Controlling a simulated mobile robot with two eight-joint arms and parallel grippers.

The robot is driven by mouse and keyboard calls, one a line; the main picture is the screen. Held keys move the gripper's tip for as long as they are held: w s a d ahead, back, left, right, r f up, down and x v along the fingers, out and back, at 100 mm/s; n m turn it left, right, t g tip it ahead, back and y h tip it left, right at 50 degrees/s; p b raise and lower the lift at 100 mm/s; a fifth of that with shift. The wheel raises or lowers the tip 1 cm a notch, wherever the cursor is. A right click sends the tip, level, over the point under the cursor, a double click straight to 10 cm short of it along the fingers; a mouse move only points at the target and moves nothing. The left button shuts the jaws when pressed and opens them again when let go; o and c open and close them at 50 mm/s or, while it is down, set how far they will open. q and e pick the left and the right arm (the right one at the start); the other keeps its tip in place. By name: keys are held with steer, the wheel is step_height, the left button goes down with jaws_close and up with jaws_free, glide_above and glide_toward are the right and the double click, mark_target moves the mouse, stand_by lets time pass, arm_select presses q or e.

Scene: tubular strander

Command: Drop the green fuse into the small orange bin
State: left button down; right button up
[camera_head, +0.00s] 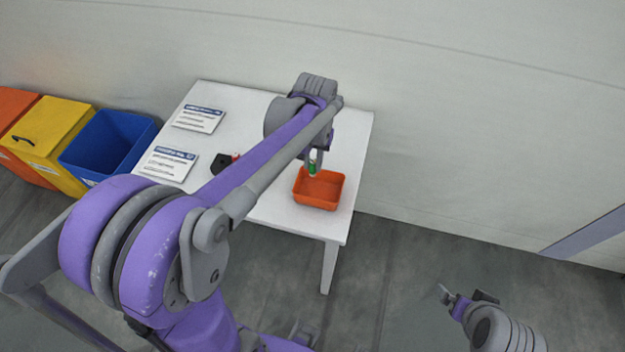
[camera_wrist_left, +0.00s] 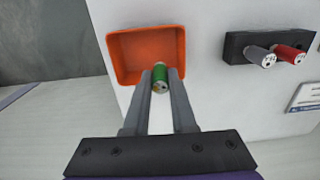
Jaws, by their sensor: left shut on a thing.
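The green fuse (camera_head: 312,167) is held between the fingers of my left gripper (camera_head: 313,160). In the left wrist view the green fuse (camera_wrist_left: 160,75) sits between the two fingertips of the left gripper (camera_wrist_left: 160,82), which is shut on it. The small orange bin (camera_head: 319,189) stands on the white table near its right edge; in the left wrist view the bin (camera_wrist_left: 125,77) is empty. The fuse overlaps the bin's rim in both views; its height above the bin is hard to tell. My right gripper (camera_head: 466,298) is away from the table, fingers spread and empty.
A black holder (camera_wrist_left: 237,47) on the white table (camera_head: 283,216) carries a grey fuse (camera_wrist_left: 260,56) and a red fuse (camera_wrist_left: 288,54). Two printed sheets lie at the table's left. Blue (camera_head: 106,142), yellow (camera_head: 47,140) and orange floor bins stand left of the table.

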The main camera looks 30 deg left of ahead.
mark_target(313, 174)
arm_select(q)
steer(key=shift+s+f+b, duration=0.1)
steer(key=shift+f+b, duration=0.25)
steer(key=shift+f, duration=0.25)
steer(key=shift+d+f+b, duration=0.1)
steer(key=shift+f+b, duration=1.3)
steer(key=shift+f, duration=1)
arm_select(e)
steer(key=f, duration=0.1)
steer(key=s+f, duration=0.1)
steer(key=f, duration=0.2)
steer(key=shift+s+f, duration=0.2)
steer(key=shift+s, duration=0.05)
arm_select(q)
steer(key=c, duration=0.7)
jaws_free()
steer(key=shift+o, duration=0.2)
steer(key=shift+r, duration=0.1)
step_height(313, 174, up, 11)
steer(key=shift+d+f+p, duration=0.1)
steer(key=shift+p, duration=0.4)
arm_select(e)
steer(key=shift+w+r, duration=0.15)
steer(key=shift+r, duration=0.35)
